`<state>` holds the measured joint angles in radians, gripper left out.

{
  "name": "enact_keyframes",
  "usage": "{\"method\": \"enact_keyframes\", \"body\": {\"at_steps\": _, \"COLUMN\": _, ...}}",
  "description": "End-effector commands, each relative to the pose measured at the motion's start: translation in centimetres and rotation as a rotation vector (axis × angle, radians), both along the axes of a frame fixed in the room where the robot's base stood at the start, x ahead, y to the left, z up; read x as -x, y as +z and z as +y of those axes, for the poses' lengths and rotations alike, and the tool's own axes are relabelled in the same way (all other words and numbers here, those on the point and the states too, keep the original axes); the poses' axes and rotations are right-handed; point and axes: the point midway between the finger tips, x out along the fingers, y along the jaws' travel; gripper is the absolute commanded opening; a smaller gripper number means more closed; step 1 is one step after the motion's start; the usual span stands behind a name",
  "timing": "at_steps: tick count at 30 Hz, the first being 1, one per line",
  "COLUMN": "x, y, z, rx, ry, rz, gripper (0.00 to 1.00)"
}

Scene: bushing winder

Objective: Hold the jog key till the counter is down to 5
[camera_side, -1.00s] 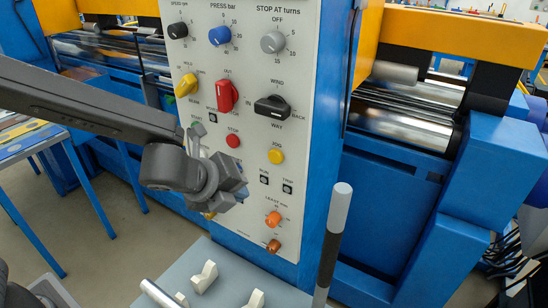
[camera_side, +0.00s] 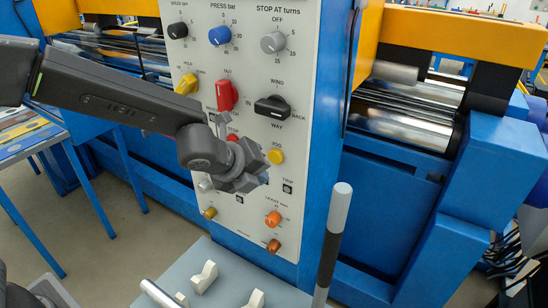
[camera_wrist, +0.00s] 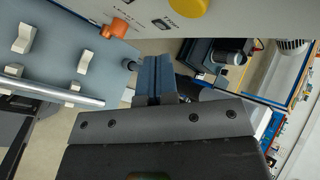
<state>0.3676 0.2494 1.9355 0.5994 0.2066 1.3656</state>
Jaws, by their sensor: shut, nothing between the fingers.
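The jog key is a round yellow button (camera_side: 275,156) under the label JOG on the grey control panel (camera_side: 255,50). It also shows at the top edge of the wrist view (camera_wrist: 188,7), partly cut off. My gripper (camera_side: 262,181) is shut and empty, in front of the panel and just below and left of the jog key in the side view. In the wrist view its closed fingers (camera_wrist: 160,77) lie apart from the key in the picture. I cannot tell the depth gap to the panel. No counter reading can be made out in these frames.
A red stop button (camera_side: 232,133) is partly behind my gripper. A black WIND knob (camera_side: 272,107), a red lever knob (camera_side: 226,95) and an orange knob (camera_side: 273,218) stick out nearby. A lever with a grey grip (camera_side: 340,205) stands at the panel's lower right.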

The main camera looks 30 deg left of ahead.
Motion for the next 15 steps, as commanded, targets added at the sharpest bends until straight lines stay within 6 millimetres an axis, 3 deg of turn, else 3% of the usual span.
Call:
{"method": "enact_keyframes", "body": {"at_steps": 6, "x": -2.1, "y": 0.0, "z": 0.0, "rx": 0.000, "ry": 0.001, "rz": 0.001, "gripper": 0.00}}
{"method": "enact_keyframes", "body": {"at_steps": 15, "x": -2.7, "y": 0.0, "z": 0.0, "rx": -0.001, "ry": 0.000, "rz": 0.001, "gripper": 0.00}}
